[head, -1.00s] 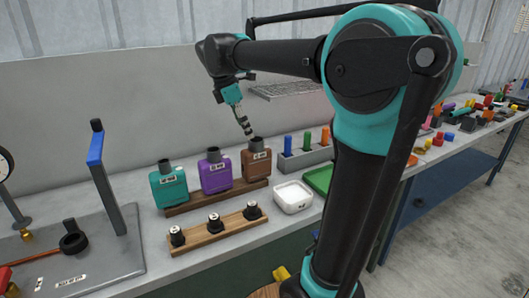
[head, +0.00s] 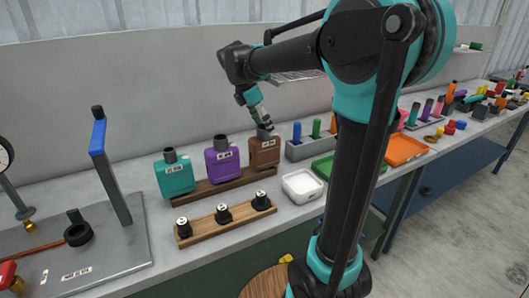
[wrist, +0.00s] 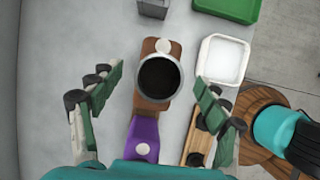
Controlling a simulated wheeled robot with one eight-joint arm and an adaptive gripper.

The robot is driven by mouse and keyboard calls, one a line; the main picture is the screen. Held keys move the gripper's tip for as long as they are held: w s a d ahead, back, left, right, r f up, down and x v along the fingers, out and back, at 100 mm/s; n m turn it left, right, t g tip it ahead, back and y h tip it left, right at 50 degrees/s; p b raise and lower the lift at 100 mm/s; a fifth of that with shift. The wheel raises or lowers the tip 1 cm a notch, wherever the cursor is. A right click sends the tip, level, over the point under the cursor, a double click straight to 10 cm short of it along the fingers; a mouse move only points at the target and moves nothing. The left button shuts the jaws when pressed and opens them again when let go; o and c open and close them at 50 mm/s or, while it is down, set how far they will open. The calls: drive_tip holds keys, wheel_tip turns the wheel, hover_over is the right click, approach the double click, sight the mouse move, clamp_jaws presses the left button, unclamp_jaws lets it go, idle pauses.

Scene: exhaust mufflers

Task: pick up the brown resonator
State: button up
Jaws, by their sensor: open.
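The brown resonator (head: 264,152) stands at the right end of a wooden rack (head: 222,186), right of the purple one (head: 222,160) and the teal one (head: 174,176). In the head view my gripper (head: 264,122) is at its dark neck and partly hides it. In the wrist view the neck's round dark opening (wrist: 159,78) lies between the two fingers (wrist: 160,80), which are spread apart on either side. The brown body shows behind the opening. The fingers look clear of the neck; their height relative to it is hard to tell.
A white tray (head: 302,186) stands right of the rack. A wooden strip (head: 225,220) with black pieces lies in front. A grey holder (head: 310,148) with coloured pegs is behind right, with a green tray (head: 323,167) beside it. A blue-handled stand (head: 107,165) is at left.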

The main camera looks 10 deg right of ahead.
sight(268, 136)
drive_tip(key=shift+x, duration=2.85)
drive_tip(key=shift+a, duration=0.1)
drive_tip(key=shift+c, duration=0.6)
drive_tip(key=c, duration=1)
drive_tip(key=shift+c, duration=0.2)
wheel_tip(268, 136, up, 20)
